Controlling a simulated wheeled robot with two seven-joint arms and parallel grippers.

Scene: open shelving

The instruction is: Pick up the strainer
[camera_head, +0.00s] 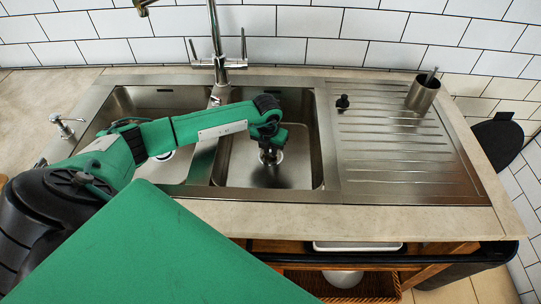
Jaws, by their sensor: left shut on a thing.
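My left arm reaches from the left over the double sink. My left gripper (270,147) points down into the right basin (303,160), near the basin floor. It is shut on a small round metal piece, which looks like the strainer (271,158), at the drain area. The gripper covers most of it, so I cannot tell whether it is lifted off the drain. My right gripper is not in view.
The tall faucet (217,40) stands behind the basins. The ribbed drainboard (400,150) at right holds a small black object (342,102) and a metal cup (422,93). A soap dispenser (64,126) stands at left. The drainboard's front is clear.

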